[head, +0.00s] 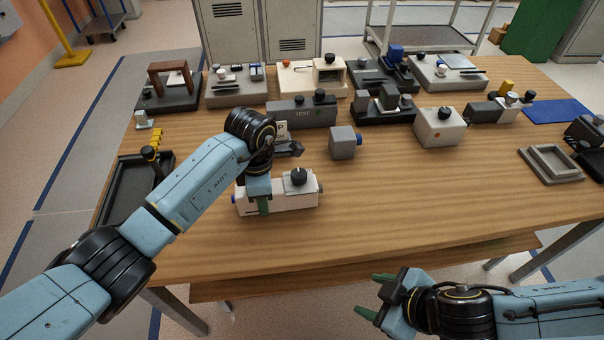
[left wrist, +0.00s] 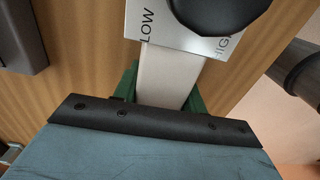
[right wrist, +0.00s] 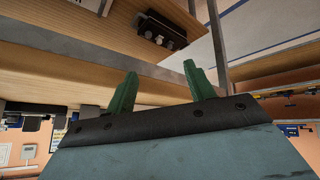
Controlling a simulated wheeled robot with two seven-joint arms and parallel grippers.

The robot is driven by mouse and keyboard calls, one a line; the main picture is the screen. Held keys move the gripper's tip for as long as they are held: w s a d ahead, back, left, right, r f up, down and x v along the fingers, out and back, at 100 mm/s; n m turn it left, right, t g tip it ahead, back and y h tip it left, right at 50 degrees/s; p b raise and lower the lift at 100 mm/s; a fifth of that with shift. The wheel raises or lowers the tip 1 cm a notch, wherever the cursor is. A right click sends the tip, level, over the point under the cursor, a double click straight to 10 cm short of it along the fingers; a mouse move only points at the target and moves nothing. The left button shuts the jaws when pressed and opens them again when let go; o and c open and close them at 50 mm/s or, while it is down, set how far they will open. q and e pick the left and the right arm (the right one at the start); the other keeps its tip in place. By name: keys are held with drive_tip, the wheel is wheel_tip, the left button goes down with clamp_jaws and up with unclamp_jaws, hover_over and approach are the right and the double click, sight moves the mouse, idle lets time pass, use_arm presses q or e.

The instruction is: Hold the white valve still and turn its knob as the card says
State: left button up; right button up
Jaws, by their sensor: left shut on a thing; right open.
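My left gripper (head: 262,203) is shut on the valve's body, left of the knob. In the left wrist view the green fingers flank the white body (left wrist: 168,75); the knob (left wrist: 215,10) sits on a plate reading LOW and a partly hidden second word. My right gripper (head: 370,295) is open and empty, off the table's front edge, apart from the valve. A card (head: 281,130) behind my left wrist is mostly hidden; its text is unreadable.
A black tray (head: 128,195) is at left. The table right of the valve is clear.

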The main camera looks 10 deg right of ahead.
drive_tip(key=w+a+r+t+y, duration=0.2)
drive_tip(key=w+r, duration=0.4)
drive_tip(key=w, duration=0.3)
drive_tip(key=t+y, duration=0.1)
drive_tip(key=y, duration=0.2)
approach(299, 175)
drive_tip(key=shift+m, duration=0.4)
drive_tip(key=x, duration=0.9)
drive_tip(key=shift+a, duration=0.1)
drive_tip(key=shift+s+a+y, duration=0.1)
drive_tip(key=shift+y, duration=0.2)
drive_tip(key=c, duration=1)
